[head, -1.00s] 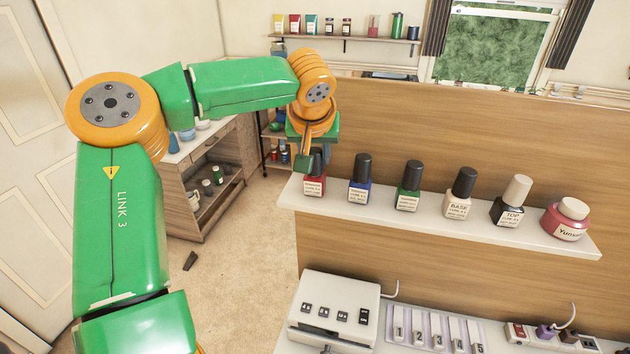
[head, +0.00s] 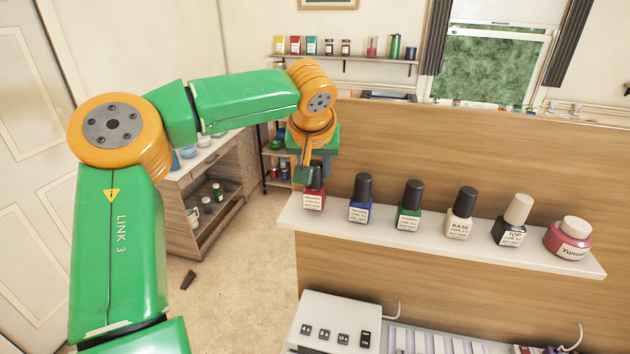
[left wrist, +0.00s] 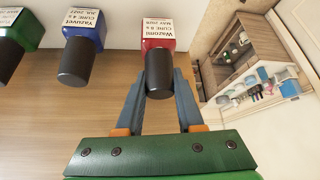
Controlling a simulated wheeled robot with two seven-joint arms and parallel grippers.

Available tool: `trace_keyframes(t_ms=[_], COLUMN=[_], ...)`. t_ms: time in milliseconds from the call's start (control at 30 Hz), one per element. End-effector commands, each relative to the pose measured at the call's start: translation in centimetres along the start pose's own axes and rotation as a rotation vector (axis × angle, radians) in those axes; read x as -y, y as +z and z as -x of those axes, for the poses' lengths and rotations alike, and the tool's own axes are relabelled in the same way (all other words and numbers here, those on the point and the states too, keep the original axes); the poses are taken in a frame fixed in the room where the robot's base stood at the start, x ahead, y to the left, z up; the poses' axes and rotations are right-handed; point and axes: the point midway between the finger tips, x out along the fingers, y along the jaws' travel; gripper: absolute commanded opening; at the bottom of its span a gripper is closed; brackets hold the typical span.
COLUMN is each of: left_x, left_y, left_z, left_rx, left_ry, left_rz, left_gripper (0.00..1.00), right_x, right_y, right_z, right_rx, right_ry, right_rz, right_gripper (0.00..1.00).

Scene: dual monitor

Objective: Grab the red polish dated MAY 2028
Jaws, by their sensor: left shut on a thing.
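The red polish (head: 314,198) has a black cap and stands upright at the left end of the white shelf (head: 450,243). In the left wrist view the red polish (left wrist: 158,30) appears upside down, its label reading "Wazomi", "CURE 6 s", "MAY 2028". My left gripper (head: 310,172) is shut on its black cap, one finger on each side (left wrist: 158,80). I cannot tell whether the bottle's base touches the shelf. Beside it stands the blue polish (head: 360,200), labelled "JUL 2027" in the left wrist view (left wrist: 85,25). My right gripper is not in view.
Further right on the shelf stand a green polish (head: 409,208), a base coat (head: 460,215), a top coat (head: 513,222) and a pink jar (head: 569,240). A white device (head: 338,322) sits below. A wooden panel (head: 480,150) rises behind the shelf.

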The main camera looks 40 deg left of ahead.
Motion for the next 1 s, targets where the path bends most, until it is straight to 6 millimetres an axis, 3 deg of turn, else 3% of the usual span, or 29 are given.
trace_keyframes(t_ms=[67, 267, 333, 500, 733, 1000], left_x=[-0.1, -2.4, -3.4, -5.6, -6.3, -5.9], left_y=[-0.9, -0.4, 0.8, 3.0, 4.2, 4.1], left_z=[1.5, 8.6, 10.6, 15.3, 16.1, 16.3], left_rx=[-0.006, -0.007, -0.003, 0.002, 0.002, 0.001], left_ry=[0.005, 0.005, 0.007, 0.005, 0.003, 0.003], left_rz=[0.002, -0.002, -0.007, -0.008, -0.006, 0.003], left_gripper=[0.00, 0.00, 0.00, 0.00, 0.00, 0.00], right_x=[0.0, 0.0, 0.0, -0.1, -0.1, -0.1], right_y=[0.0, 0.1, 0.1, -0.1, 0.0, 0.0], right_z=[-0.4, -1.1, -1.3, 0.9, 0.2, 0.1], right_rx=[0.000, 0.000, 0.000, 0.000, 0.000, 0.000], right_ry=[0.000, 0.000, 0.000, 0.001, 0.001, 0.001], right_rz=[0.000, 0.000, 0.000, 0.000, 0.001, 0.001], right_gripper=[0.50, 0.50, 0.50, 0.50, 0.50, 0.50])
